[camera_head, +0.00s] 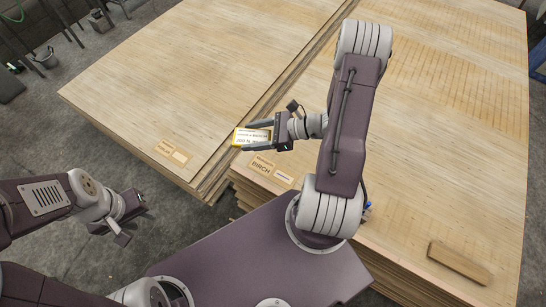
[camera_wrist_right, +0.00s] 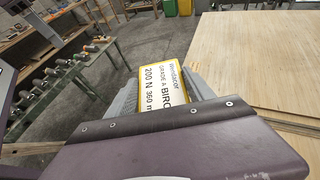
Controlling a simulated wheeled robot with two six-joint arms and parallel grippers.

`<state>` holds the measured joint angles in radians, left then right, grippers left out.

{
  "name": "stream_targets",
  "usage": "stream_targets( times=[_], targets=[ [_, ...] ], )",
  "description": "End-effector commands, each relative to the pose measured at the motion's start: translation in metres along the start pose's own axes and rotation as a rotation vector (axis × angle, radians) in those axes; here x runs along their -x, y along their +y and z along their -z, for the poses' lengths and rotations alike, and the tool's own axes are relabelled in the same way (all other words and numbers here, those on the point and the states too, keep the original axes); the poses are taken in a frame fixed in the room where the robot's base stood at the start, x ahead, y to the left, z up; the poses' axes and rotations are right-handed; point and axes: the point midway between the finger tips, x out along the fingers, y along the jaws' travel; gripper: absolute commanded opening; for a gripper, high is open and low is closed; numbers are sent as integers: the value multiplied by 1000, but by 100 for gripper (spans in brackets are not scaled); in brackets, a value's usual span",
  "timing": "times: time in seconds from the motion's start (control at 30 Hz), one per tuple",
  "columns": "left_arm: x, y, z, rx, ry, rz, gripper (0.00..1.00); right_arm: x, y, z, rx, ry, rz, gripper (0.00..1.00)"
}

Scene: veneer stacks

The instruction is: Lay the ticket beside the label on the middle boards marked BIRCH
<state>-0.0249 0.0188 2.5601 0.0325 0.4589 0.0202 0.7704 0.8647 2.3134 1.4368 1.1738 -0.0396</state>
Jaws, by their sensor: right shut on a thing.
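The ticket (camera_head: 252,136) is a white card with a yellow border. In the right wrist view the ticket (camera_wrist_right: 163,85) shows black print, including "GRADE A" and "BIRC". My right gripper (camera_head: 256,139) is shut on it, with a grey finger on each side. It holds the ticket near the gap between two board stacks, left of and above the BIRCH label. The label (camera_head: 262,165) is a tan patch near the front left corner of the middle boards (camera_head: 400,150). A small pale patch (camera_head: 284,177) lies just right of it. My left gripper (camera_head: 112,234) is open and empty over the floor.
Another board stack (camera_head: 190,70) lies to the left, with its own tan label (camera_head: 165,147). A wooden block (camera_head: 459,263) lies on the middle boards at the front right.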

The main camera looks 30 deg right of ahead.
Motion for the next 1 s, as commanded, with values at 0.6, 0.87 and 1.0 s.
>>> stream_targets(
  times=[0.6,0.87,1.0],
  targets=[
    [-212,-4,-22,0,0,0,37,-70,-2,172,-1,0,5,20],
    [-256,-5,-26,0,0,0,37,-73,-15,202,-8,-5,33,20],
    [-264,-5,-27,0,0,0,37,-44,-44,204,-26,-12,99,20]
  ],
)
